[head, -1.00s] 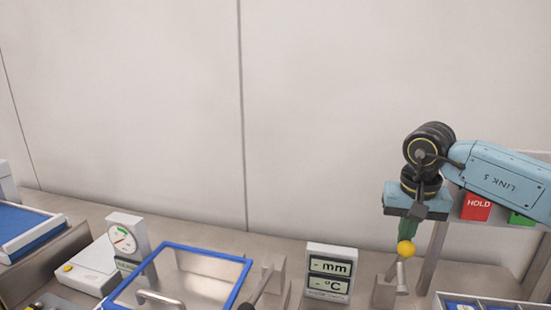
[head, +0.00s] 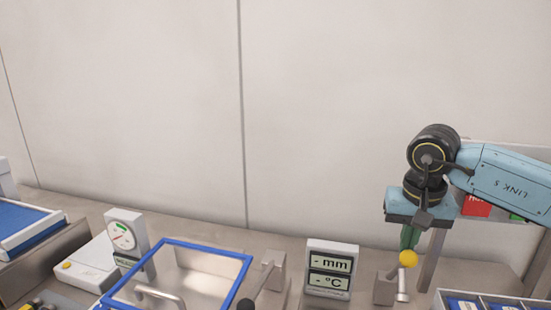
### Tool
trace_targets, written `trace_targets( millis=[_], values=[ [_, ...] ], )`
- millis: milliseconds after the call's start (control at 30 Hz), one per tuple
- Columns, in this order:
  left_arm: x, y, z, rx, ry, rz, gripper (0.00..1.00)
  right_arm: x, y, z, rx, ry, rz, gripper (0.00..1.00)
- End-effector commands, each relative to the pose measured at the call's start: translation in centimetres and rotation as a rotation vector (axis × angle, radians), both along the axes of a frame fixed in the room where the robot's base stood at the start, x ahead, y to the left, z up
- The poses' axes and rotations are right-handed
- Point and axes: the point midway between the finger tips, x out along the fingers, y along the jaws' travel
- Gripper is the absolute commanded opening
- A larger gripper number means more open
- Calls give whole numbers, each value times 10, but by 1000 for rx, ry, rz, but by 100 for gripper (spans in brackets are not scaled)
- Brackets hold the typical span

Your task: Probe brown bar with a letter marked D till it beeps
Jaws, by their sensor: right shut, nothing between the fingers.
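My right gripper (head: 409,237) is at the right, pointing down, with green fingers shut and nothing seen between them. Just below its fingertips is a yellow ball (head: 408,259) with a metal rod-like piece (head: 402,288) under it, beside a small grey stand. I cannot tell whether the fingers touch the ball. A display unit (head: 331,268) with "mm" and "°C" readouts showing dashes stands left of it. No brown bar and no letter D can be made out. My left gripper is not in view.
A blue-framed clear lid (head: 205,251) with a handle is at the middle front. A dial gauge (head: 124,235) and white scale-like box (head: 88,265) stand left. A blue-lined tray (head: 25,225) is far left. A compartment tray (head: 480,298) is at lower right. A wall closes the back.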

Motion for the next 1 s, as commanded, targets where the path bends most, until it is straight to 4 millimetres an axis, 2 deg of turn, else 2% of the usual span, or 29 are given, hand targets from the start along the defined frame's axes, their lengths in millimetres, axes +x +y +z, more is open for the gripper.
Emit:
trace_targets(
  millis=[200, 567, 1000],
  values=[
    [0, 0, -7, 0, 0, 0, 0, -11, 3, -7, 0, 0, 1, 0],
    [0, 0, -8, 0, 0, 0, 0, -12, 3, -7, 0, 0, 0, 0],
    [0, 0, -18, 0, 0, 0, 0, -27, 7, -18, 1, 1, 0, 0]
  ],
)
